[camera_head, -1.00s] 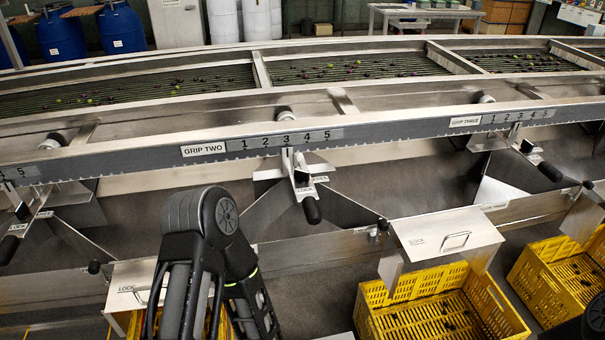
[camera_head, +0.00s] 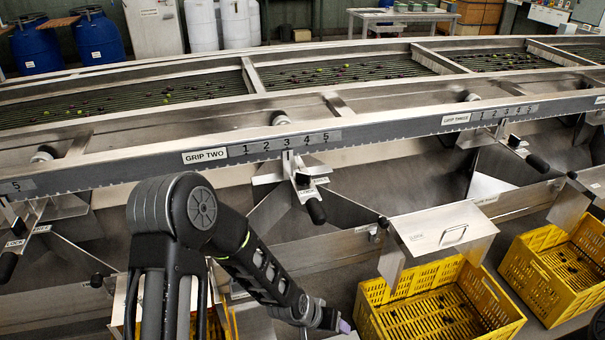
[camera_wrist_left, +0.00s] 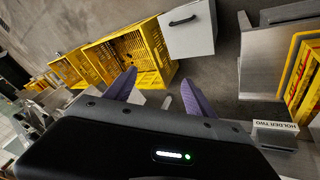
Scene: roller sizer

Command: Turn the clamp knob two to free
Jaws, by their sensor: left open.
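The grip two fitting (camera_head: 302,172) hangs under the scale numbered 1 to 5, beside the GRIP TWO label (camera_head: 205,156). I cannot read which part is the clamp knob. My left gripper (camera_head: 345,326) shows only as a purple fingertip low in the head view, below and right of that handle. In the left wrist view its two purple fingers (camera_wrist_left: 158,95) are apart with nothing between them.
A metal box with a lid handle (camera_head: 440,238) stands above a yellow crate (camera_head: 437,312); another yellow crate (camera_head: 555,270) is to the right.

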